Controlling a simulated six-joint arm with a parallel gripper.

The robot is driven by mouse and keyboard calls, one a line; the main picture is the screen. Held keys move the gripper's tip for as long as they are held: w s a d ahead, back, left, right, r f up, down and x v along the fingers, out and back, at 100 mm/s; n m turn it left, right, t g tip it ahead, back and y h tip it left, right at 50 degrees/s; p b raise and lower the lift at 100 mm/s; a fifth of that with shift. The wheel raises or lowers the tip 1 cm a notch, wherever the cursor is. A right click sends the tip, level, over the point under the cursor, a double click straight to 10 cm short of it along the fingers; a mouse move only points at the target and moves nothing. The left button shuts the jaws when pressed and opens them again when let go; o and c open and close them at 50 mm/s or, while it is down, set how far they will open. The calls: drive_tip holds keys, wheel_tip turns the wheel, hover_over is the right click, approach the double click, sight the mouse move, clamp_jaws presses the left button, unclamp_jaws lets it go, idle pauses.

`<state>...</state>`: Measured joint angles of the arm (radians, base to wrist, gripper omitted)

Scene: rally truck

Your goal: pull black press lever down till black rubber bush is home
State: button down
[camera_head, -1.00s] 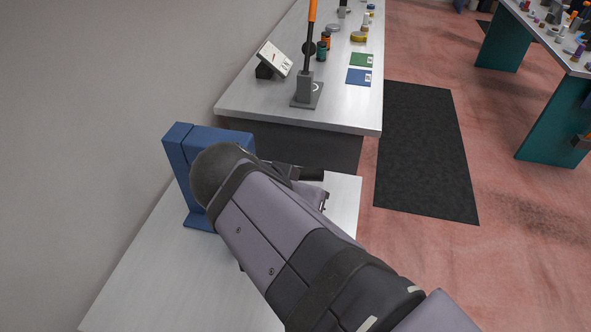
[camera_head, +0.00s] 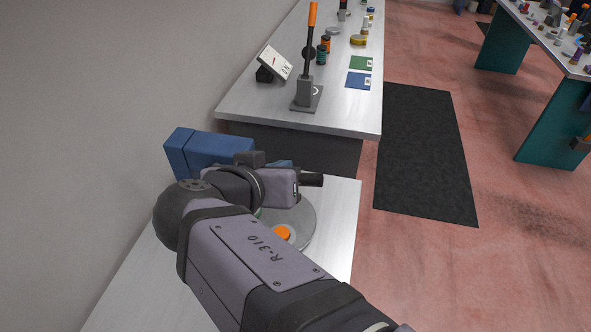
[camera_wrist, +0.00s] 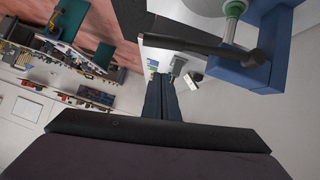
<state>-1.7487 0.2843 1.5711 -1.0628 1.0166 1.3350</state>
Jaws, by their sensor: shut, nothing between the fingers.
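The blue press (camera_head: 200,153) stands on the near bench, mostly covered by my arm in the head view. Its blue body (camera_wrist: 284,48) is at the upper right in the wrist view. The black press lever (camera_wrist: 195,45) runs from the press out to the left, above my fingertips in that picture. A dark rod end (camera_head: 312,180), probably the lever's, shows past my wrist. My gripper (camera_wrist: 165,78) is shut and empty, just below the lever; I cannot tell whether it touches. A green and white part (camera_wrist: 235,9) shows by the press. I cannot make out the rubber bush.
A grey round plate (camera_head: 305,222) with an orange button-like part (camera_head: 282,234) lies beside my arm on the near bench (camera_head: 337,215).

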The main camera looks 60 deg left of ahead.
drive_tip(key=w+a+f+p, duration=0.3)
drive_tip(key=w+f, duration=0.2)
drive_tip(key=f, duration=0.2)
drive_tip(key=shift+p, duration=0.35)
